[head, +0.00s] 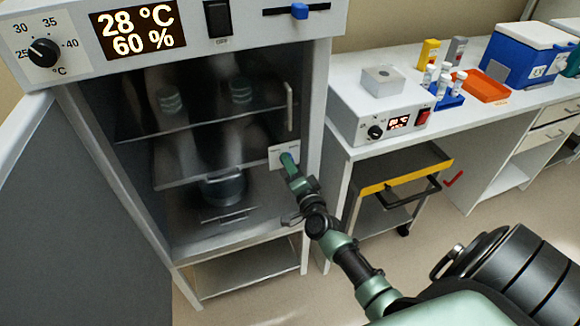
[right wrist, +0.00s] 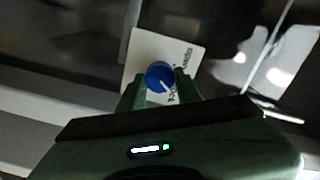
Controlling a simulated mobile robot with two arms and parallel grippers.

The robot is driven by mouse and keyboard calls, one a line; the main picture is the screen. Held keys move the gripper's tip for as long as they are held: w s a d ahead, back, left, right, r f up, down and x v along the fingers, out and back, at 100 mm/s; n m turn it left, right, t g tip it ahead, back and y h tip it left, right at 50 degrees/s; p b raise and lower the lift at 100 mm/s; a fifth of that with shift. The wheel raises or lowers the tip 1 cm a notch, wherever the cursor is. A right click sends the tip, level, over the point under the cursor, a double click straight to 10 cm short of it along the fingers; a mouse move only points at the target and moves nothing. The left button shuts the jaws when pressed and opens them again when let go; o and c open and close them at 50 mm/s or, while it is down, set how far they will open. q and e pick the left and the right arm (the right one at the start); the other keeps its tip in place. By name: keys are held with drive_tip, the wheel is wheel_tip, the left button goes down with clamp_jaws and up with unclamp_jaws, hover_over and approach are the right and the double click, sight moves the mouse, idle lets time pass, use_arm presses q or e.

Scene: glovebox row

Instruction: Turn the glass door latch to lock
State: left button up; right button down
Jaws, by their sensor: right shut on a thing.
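The glass door (head: 215,135) covers the incubator opening, and shelves show through it. In the right wrist view the latch is a round blue knob (right wrist: 159,74) with a white pointer line towards the lower right, on the white plate (right wrist: 146,48). Dark lettering on the plate is partly hidden and I cannot read it surely. My right gripper (head: 288,160) is shut on the knob, with a green finger on each side (right wrist: 159,88). In the head view the gripper hides the knob. My left gripper is not in view.
The incubator's grey outer door (head: 75,200) stands open at left. A vertical handle (head: 289,106) is above the latch. A bench (head: 480,112) with a small heating device (head: 350,115) is at right, over a cart with a yellow edge (head: 405,178). Open floor lies in front.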

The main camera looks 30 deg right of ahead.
drive_tip(key=shift+m, duration=1.2)
drive_tip(key=c, duration=1)
unclamp_jaws()
drive_tip(key=v, duration=0.7)
drive_tip(key=shift+s+b, duration=0.4)
drive_tip(key=shift+a, duration=0.1)
